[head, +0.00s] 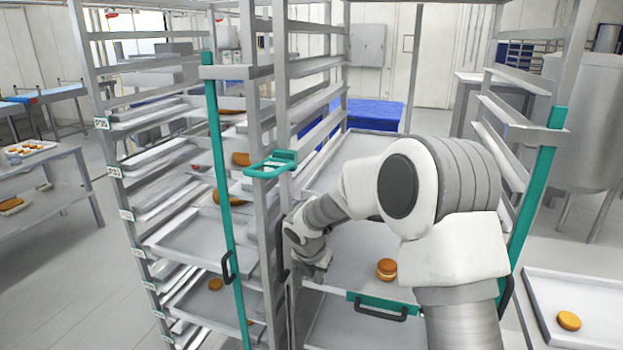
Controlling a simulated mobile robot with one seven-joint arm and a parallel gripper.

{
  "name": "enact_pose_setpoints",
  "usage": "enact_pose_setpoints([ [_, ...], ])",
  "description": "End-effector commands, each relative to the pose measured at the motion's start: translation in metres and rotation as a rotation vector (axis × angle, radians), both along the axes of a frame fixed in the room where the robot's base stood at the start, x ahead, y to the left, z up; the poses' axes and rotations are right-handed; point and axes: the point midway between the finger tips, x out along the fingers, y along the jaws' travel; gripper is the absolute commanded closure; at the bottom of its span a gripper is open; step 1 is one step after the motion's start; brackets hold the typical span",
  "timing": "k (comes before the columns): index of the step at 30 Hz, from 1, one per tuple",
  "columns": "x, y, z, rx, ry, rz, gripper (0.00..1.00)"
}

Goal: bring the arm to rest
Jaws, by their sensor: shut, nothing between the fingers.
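My arm rises from the lower right of the head view and bends left across the right-hand tray rack. My gripper (316,270) is shut and empty, small in the picture, by the left side of that rack at the level of a tray (345,268). A round filled bun (387,269) sits on this tray to the right of my gripper. I cannot tell whether my gripper touches the rack or the tray. Part of the tray and rack is hidden behind my arm.
A second rack (262,190) with several trays stands close on the left. Teal latch bars (219,170) and a teal handle (271,164) stick out in front. A tray with a round (569,320) lies at the right. Floor (60,280) is clear at the left.

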Motion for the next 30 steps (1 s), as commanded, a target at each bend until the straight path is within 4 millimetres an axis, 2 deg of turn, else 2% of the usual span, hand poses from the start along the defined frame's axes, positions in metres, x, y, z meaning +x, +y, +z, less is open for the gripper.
enact_pose_setpoints([
  [1, -0.005, -0.007, 0.017, 0.016, -0.019, -0.064, 1.0],
  [6, -0.036, -0.037, 0.071, 0.107, -0.086, -0.379, 1.0],
  [11, -0.073, -0.064, 0.115, 0.215, -0.15, -0.691, 1.0],
  [15, -0.111, -0.084, 0.146, 0.325, -0.204, -0.964, 1.0],
  [22, -0.177, -0.109, 0.183, 0.537, -0.278, -1.41, 1.0],
  [30, -0.257, -0.126, 0.202, 0.826, -0.307, -1.921, 1.0],
])
